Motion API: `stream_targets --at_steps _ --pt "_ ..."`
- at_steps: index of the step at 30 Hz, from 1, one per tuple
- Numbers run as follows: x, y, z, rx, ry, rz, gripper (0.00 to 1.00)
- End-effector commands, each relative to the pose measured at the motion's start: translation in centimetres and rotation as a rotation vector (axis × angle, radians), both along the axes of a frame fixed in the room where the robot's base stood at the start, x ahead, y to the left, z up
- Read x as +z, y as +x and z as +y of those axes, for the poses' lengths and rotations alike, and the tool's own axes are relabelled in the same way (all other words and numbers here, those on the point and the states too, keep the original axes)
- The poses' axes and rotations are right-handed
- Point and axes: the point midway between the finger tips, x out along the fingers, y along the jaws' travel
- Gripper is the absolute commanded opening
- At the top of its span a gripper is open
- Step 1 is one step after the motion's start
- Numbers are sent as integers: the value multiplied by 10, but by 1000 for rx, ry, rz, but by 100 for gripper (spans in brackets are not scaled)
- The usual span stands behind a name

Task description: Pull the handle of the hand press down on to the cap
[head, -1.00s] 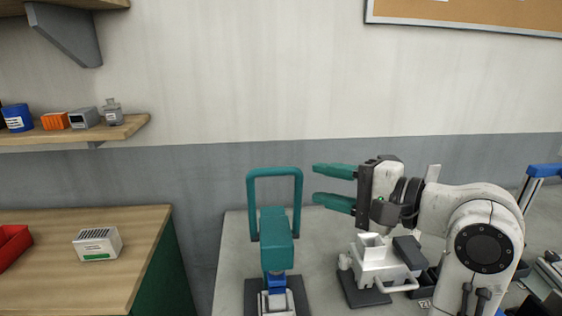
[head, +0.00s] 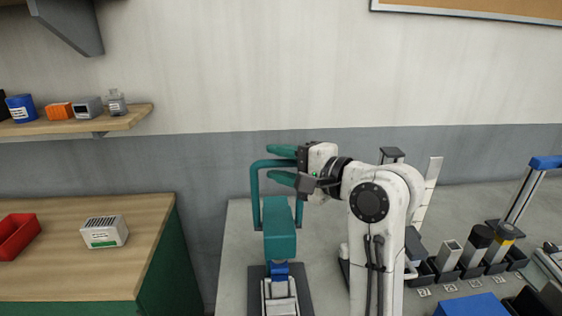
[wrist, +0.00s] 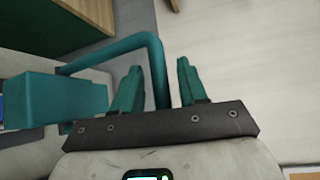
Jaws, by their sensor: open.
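The hand press is a teal block (head: 279,228) on a dark base (head: 305,290), with a raised U-shaped teal handle (head: 255,185). A blue piece (head: 279,270), perhaps the cap, shows just below the block, above a pale grey part (head: 280,296). My gripper (head: 270,163) is open at the top of the handle, its teal fingers above and below the crossbar in the head view. In the wrist view the handle (wrist: 110,57) bends and runs between the open fingers (wrist: 157,78). I cannot tell whether they touch it. The handle's right side is partly hidden.
Right of my arm, several small blocks stand in a dark rack (head: 470,268), with a blue-topped stand (head: 545,163) behind. A blue box (head: 470,305) is at the front. A wooden counter (head: 60,275) lies left, across a gap. The bench behind the press is clear.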

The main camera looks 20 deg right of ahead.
Motion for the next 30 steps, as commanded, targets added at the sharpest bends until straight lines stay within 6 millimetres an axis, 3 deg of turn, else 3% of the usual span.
stream_targets --at_steps 5,18,30 --pt "0 0 0 0 0 0 40" --pt "0 0 0 0 0 1 0" --pt "-1 0 0 0 0 1 0"
